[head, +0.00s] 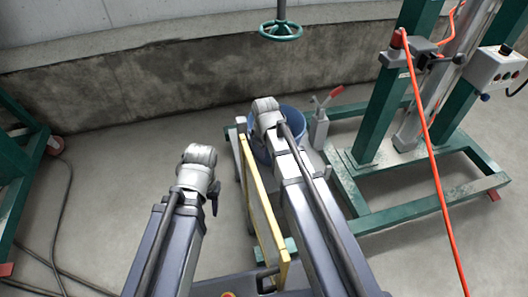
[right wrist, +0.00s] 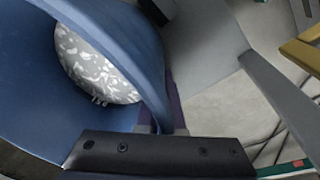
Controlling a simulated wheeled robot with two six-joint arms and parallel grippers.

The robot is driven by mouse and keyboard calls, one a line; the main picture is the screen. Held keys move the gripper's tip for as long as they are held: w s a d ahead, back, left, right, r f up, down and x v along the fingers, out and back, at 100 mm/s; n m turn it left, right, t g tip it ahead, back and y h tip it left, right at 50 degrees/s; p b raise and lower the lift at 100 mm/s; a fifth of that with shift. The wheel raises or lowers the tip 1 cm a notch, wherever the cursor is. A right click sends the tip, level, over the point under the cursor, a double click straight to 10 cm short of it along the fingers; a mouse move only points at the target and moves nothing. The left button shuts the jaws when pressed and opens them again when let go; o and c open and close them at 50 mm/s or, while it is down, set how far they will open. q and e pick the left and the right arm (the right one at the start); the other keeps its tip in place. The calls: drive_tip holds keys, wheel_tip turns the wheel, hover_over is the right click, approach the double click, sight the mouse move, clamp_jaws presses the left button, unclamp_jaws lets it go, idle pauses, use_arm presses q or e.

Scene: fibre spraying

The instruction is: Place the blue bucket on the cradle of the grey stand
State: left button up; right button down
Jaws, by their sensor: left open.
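The blue bucket (head: 292,122) is beyond my right arm in the head view, partly covered by my right wrist. The right wrist view looks into the bucket (right wrist: 35,95), which holds a grey-and-white speckled mass. My right gripper (right wrist: 160,129) is at the bucket's rim, which runs down between its small grey fingertips; its jaws are hidden in the head view. A grey frame (head: 236,146) with a yellow side bar (head: 262,205) stands beside the bucket; I cannot tell whether it is the grey stand, and no cradle shows clearly. My left gripper (head: 214,197) is open, apart from the bucket, mostly hidden by its wrist.
A green steel frame (head: 375,215) with an orange hose (head: 430,140) and a control box (head: 497,68) stands at the right. Another green frame (head: 22,160) and dark cables (head: 62,215) are at the left. A wall (head: 140,90) closes the back.

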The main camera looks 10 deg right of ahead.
drive_tip(key=c, duration=1)
unclamp_jaws()
drive_tip(key=shift+c, duration=0.2)
wheel_tip(320, 180, up, 12)
drive_tip(key=s+p, duration=0.2)
drive_tip(key=p, duration=1)
drive_tip(key=shift+a, duration=0.1)
